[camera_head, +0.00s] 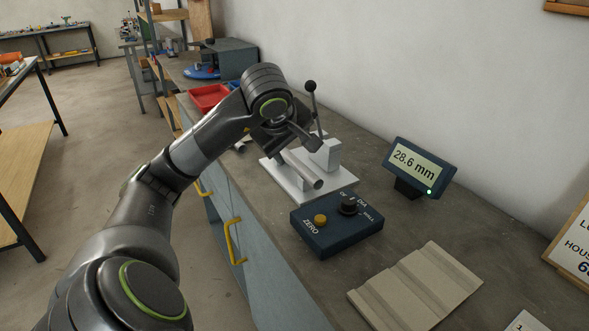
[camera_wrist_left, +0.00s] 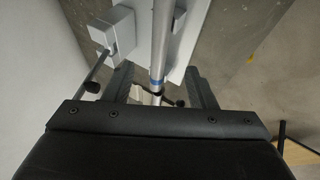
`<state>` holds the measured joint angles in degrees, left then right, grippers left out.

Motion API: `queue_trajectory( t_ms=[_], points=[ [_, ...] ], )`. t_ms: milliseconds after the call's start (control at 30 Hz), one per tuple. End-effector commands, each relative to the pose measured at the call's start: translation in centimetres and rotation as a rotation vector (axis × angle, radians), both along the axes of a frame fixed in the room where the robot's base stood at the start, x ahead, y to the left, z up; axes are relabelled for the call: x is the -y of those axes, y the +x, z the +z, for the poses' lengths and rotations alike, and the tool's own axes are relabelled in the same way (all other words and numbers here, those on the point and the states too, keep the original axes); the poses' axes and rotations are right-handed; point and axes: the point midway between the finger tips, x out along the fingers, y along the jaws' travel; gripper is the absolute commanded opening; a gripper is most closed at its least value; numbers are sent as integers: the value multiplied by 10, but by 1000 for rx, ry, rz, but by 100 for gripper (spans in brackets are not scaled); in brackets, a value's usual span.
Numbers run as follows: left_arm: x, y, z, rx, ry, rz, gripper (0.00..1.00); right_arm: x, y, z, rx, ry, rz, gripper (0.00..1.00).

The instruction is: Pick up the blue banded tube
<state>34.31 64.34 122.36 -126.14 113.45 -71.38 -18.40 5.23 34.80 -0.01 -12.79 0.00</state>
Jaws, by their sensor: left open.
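The blue banded tube is a silvery tube (camera_head: 303,170) lying along the white jig (camera_head: 340,186) in the head view. My left gripper (camera_head: 289,139) is over the far part of the tube in the head view and hides that part. In the wrist view my left gripper (camera_wrist_left: 161,82) is open, with one finger on each side of the tube and gaps between. Whether the fingertips are level with the tube is hard to tell. My right gripper is not in view.
The jig's block (camera_head: 326,154) and a black-knobbed lever (camera_head: 311,88) stand beside the tube. A dark blue control box (camera_head: 322,239), a display (camera_head: 420,166) reading 28.6 mm and a grooved beige block (camera_head: 420,289) are nearer. Red trays (camera_head: 208,97) are farther back.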

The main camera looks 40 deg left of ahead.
Motion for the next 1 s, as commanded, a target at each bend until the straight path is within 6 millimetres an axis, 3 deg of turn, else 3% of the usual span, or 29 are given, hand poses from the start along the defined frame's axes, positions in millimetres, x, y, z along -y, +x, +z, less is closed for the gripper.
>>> queue_trajectory(
  t_ms=[100, 300, 667, 800, 1000],
  points=[
    [-6, 13, -20, -6, -4, 0, 51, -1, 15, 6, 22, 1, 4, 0],
    [-13, 27, -40, -1, -2, -1, 51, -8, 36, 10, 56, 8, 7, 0],
    [-36, 46, -65, -5, -2, 2, 51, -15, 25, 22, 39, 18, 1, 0],
    [-38, 55, -79, 0, -2, -1, 51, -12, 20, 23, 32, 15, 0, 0],
    [-40, 57, -83, 0, 1, -1, 51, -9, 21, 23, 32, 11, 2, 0]
  ],
)
